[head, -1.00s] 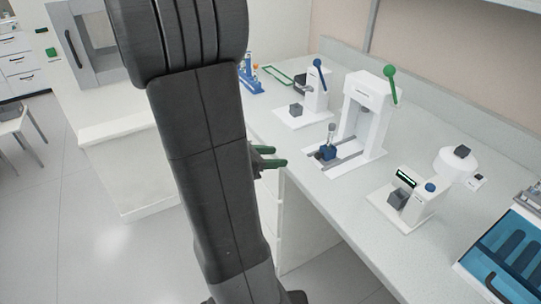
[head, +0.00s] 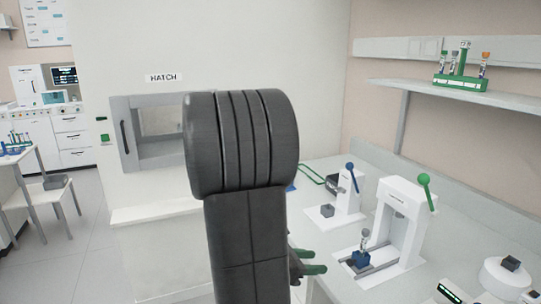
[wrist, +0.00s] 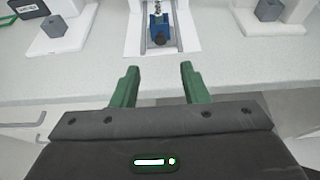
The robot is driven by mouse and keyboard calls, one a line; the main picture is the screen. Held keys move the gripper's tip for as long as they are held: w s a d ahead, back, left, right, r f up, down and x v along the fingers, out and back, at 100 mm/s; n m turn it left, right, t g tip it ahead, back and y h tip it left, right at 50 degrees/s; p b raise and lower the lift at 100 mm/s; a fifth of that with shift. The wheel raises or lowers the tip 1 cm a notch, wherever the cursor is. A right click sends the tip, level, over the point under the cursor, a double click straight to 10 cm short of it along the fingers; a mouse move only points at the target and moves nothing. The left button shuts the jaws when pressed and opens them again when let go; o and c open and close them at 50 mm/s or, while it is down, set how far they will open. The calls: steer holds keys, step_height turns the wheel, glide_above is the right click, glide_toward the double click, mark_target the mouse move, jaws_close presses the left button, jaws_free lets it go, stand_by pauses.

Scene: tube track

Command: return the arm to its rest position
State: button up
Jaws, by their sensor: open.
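My gripper (wrist: 156,80) has two green fingers spread apart with nothing between them in the wrist view. In the head view its green fingertips (head: 312,262) show just right of my dark arm, by the counter's front edge. The arm stands upright in the middle of the head view and hides part of the counter and the hatch wall. Beyond the fingers in the wrist view, a blue block holder (wrist: 158,27) sits on the rail of a white press; the holder also shows in the head view (head: 361,258). The gripper is apart from it.
The white press with a green-knobbed lever (head: 404,215) and a smaller device with a blue-knobbed lever (head: 349,190) stand on the counter (head: 335,282). A wall shelf (head: 450,92) holds a green tube rack (head: 461,80). The hatch (head: 150,135) is behind my arm. Floor at left is free.

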glide_toward(367, 253)
steer(key=shift+w+d+f+b, duration=0.1)
steer(key=shift+w+d+f, duration=0.05)
steer(key=shift+f, duration=0.55)
steer(key=shift+w+d+f+b, duration=0.15)
steer(key=shift+f, duration=0.55)
steer(key=shift+w+d+f+b, duration=0.1)
steer(key=shift+w+d+f, duration=0.1)
steer(key=shift+f, duration=0.5)
steer(key=p+v, duration=0.1)
steer(key=v, duration=1.3)
steer(key=b+x, duration=0.1)
steer(key=x, duration=1.2)
steer(key=shift+d+f, duration=0.15)
steer(key=shift+d, duration=0.2)
steer(key=w+d, duration=0.1)
steer(key=d, duration=0.1)
steer(key=w+d+p, duration=0.1)
steer(key=d, duration=0.2)
steer(key=w+d+p, duration=0.1)
steer(key=d, duration=0.2)
steer(key=shift+w+d, duration=0.15)
steer(key=shift+w, duration=0.2)
